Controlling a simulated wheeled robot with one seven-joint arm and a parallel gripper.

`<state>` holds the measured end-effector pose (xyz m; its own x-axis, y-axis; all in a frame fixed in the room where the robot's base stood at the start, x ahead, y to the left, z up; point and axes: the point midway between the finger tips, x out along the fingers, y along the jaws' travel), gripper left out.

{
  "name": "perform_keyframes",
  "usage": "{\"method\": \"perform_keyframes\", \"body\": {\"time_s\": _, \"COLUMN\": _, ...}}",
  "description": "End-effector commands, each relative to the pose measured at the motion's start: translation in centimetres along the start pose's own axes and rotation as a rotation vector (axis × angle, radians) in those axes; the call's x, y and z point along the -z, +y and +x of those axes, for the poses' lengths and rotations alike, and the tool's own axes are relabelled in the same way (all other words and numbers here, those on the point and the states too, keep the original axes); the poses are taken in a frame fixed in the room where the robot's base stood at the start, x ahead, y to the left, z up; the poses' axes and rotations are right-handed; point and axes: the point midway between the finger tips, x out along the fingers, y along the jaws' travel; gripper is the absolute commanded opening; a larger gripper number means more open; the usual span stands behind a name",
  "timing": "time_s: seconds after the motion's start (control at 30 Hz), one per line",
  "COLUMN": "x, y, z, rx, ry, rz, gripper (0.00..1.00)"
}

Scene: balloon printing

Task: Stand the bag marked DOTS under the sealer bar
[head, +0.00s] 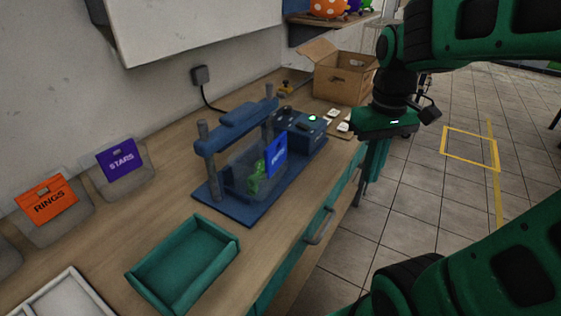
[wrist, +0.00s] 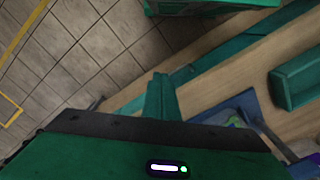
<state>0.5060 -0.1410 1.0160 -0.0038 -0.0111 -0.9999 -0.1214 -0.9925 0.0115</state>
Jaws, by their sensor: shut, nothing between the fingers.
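A clear bag with a blue label (head: 276,155) and green contents (head: 257,178) stands upright in the sealer (head: 238,125), between its posts and beneath the raised bar. The white letters on the label are slanted and too small to read for certain. The sealer's blue base (head: 245,210) rests on the bench. My gripper (head: 365,190) is shut and empty, pointing down off the bench's front edge, to the right of the sealer and apart from the bag. Its closed fingers (wrist: 161,97) also show in the wrist view, over the bench edge and floor.
Bags labelled RINGS (head: 48,201) and STARS (head: 121,162) stand by the wall. A teal tray (head: 184,264) lies in front of the sealer, with a white tray (head: 62,303) to its left. A cardboard box (head: 341,80) stands at the far end. Floor at right is clear.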

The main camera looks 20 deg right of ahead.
Motion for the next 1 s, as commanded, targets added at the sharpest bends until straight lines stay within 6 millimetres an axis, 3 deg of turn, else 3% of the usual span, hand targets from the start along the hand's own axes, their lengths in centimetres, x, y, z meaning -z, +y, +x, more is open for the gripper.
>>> {"method": "perform_keyframes", "body": {"time_s": 0.03, "x": 2.5, "y": -1.9, "z": -1.1, "rx": -0.003, "ry": 0.001, "rz": -0.134, "gripper": 0.00}}
{"method": "perform_keyframes", "body": {"time_s": 0.2, "x": 8.2, "y": -8.6, "z": -3.8, "rx": 0.001, "ry": 0.002, "rz": -0.529, "gripper": 0.00}}
{"method": "perform_keyframes", "body": {"time_s": 0.3, "x": 10.0, "y": -11.6, "z": -4.6, "rx": 0.006, "ry": 0.004, "rz": -0.681, "gripper": 0.00}}
{"method": "perform_keyframes", "body": {"time_s": 0.4, "x": 10.8, "y": -13.2, "z": -4.9, "rx": 0.010, "ry": 0.003, "rz": -0.760, "gripper": 0.00}}
{"method": "perform_keyframes", "body": {"time_s": 0.57, "x": 10.9, "y": -13.7, "z": -3.8, "rx": 0.012, "ry": 0.001, "rz": -0.784, "gripper": 0.00}}
{"method": "perform_keyframes", "body": {"time_s": 1.0, "x": 10.8, "y": -13.7, "z": 4.2, "rx": 0.012, "ry": 0.000, "rz": -0.781, "gripper": 0.00}}
